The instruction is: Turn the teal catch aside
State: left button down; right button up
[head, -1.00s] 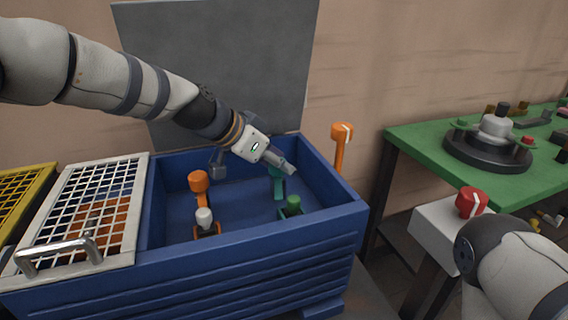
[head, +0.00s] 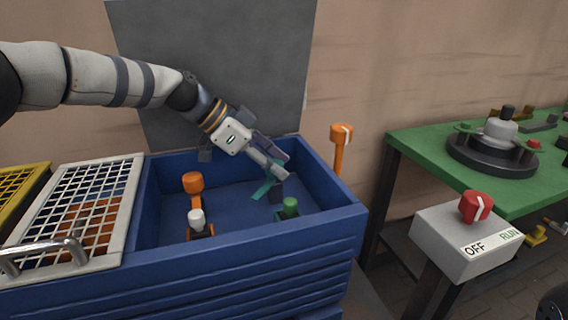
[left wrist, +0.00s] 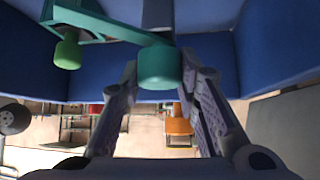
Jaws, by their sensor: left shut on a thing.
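The teal catch (head: 264,190) is inside the blue crate (head: 250,262), near its right end. Its bar slants down to the left in the head view. My left gripper (head: 279,172) reaches down into the crate and is shut on the catch. In the left wrist view the catch's round teal end (left wrist: 158,68) lies between the two fingers, and its flat arm runs off to the upper left. A green knob (head: 290,206) stands close by the catch; it also shows in the left wrist view (left wrist: 68,50). My right gripper is out of view.
Orange (head: 193,182) and white (head: 197,218) knobs stand left in the crate. A white grid lid (head: 92,190) lies further left. An orange post (head: 341,148) rises behind the right wall. A red switch (head: 475,207) sits on a box marked OFF and RUN. A green table (head: 425,150) is right.

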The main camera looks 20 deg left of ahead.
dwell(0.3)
pick_arm(q)
jog(key=c, duration=1.2)
grip_release()
jog(key=shift+d, duration=0.1)
